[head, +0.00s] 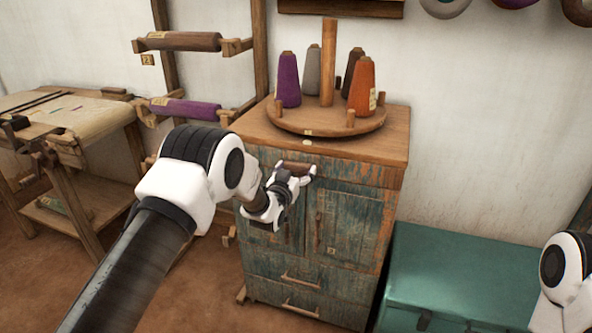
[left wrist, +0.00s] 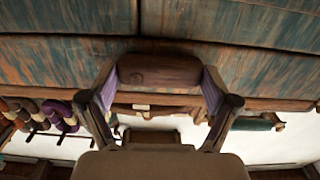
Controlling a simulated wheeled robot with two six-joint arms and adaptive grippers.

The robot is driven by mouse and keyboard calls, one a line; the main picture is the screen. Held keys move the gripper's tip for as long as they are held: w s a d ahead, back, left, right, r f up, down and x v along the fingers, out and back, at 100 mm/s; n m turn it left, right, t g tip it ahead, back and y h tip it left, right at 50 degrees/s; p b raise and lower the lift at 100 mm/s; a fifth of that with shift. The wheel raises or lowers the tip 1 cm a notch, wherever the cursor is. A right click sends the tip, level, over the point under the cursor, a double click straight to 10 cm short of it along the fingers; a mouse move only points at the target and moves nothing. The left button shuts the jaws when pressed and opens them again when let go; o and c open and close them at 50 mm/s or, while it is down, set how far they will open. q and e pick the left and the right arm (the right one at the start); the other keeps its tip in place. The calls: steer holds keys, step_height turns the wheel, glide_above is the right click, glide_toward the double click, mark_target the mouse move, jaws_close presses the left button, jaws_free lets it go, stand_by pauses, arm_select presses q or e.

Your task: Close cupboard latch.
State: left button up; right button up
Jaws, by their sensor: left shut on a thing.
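The wooden cupboard (head: 345,222) has worn blue-green doors and stands in the middle of the head view. Its latch (head: 294,165) is a brown wooden bar at the top of the doors, lying about level. My left gripper (head: 296,173) is shut on the latch from the front. In the left wrist view the latch (left wrist: 158,70) sits between the two fingers of my left gripper (left wrist: 158,88), across the line of the door seam. The doors look shut. My right gripper is out of view.
A round wooden stand (head: 325,122) with several yarn cones is on top of the cupboard. A teal chest (head: 455,265) stands to its right. A wooden rack (head: 262,55) and a work table (head: 75,110) are on the left. Bare floor lies in front.

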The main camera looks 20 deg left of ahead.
arm_select(q)
steer(key=n, duration=0.2)
steer(key=f+n+b, duration=0.1)
steer(key=n, duration=0.4)
steer(key=n+b, duration=0.1)
steer(key=n, duration=0.2)
steer(key=d+f+n+b, duration=0.1)
steer(key=n, duration=0.2)
steer(key=shift+f, duration=0.1)
steer(key=n, duration=0.4)
steer(key=shift+d+f, duration=0.1)
steer(key=shift+d, duration=0.3)
steer(key=shift+n, duration=0.4)
steer(key=o, duration=0.9)
